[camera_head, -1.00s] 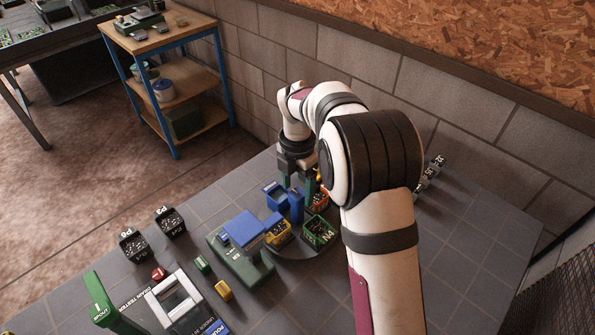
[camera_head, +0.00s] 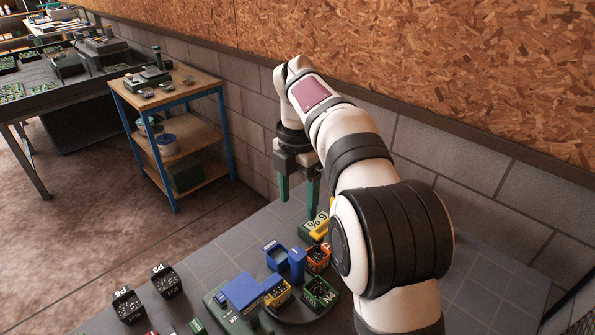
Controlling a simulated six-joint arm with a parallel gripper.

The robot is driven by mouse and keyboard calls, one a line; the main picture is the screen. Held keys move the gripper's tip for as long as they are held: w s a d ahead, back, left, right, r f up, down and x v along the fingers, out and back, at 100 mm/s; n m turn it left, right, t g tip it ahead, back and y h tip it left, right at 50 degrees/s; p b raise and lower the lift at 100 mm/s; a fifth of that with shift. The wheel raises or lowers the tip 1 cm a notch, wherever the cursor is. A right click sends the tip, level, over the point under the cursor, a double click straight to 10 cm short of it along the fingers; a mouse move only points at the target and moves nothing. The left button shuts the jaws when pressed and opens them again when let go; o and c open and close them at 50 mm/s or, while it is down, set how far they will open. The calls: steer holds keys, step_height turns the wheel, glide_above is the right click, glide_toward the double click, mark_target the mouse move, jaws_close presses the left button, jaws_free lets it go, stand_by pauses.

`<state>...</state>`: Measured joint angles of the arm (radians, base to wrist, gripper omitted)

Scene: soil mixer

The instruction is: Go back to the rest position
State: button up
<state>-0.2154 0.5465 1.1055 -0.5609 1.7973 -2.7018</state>
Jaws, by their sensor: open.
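My gripper (camera_head: 298,190) hangs at the end of my white and black arm, with its two green fingers pointing down and apart. It is open and nothing shows between the fingers. It is behind the soil mixer's round turntable (camera_head: 300,309) and above the back of the grey tiled table. The blue mixer part (camera_head: 242,291) stands left of the turntable. On the turntable are a blue container (camera_head: 277,259), an orange bin (camera_head: 318,258), a yellow bin (camera_head: 278,294) and a green bin marked N4 (camera_head: 320,293). My arm hides the area to the right.
A green and yellow block with a white label (camera_head: 316,225) stands behind the bins, near my fingers. Dark bins P3 (camera_head: 166,281) and P6 (camera_head: 128,305) stand at left. A block wall runs behind the table. A wooden-topped cart (camera_head: 165,88) stands at back left.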

steer(key=s+d+m+y, duration=0.1)
steer(key=s+d+m, duration=0.2)
steer(key=s+m, duration=0.6)
steer(key=s+d+m, duration=0.3)
steer(key=s+m, duration=0.6)
steer(key=s+f+m, duration=0.3)
steer(key=s+m, duration=0.4)
steer(key=s+f+m, duration=0.3)
steer(key=s+m, duration=0.4)
steer(key=shift+s+d+f+m+y, duration=0.2)
steer(key=shift+d+f+m+y, duration=0.1)
steer(key=shift+y, duration=0.1)
